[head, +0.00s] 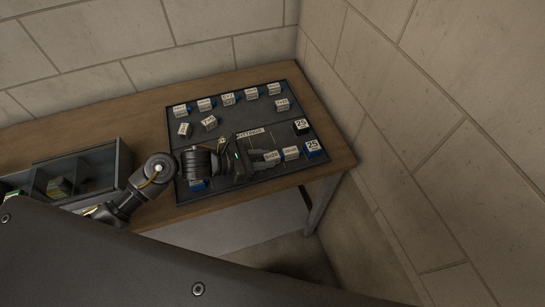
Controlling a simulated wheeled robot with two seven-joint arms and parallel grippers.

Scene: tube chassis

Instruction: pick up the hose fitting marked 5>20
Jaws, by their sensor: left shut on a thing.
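My left gripper (266,159) reaches across the dark tray (240,112) from the left, low over its front part. It is shut on a small hose fitting with a white label (272,155). The label is too small to read for sure, so I cannot tell whether it is marked 5>20. I cannot tell whether this fitting still touches the tray. Another white-labelled fitting (291,153) lies just right of the gripper. The gripper and wrist hide part of the tray's front left. My right gripper is not in view.
Several labelled fittings stand in a row at the tray's back (228,98). Two blocks marked 25 (301,127) (313,148) are at the right. A grey compartment bin (122,160) stands left on the wooden table (130,108). Block walls (440,110) close off the back and right.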

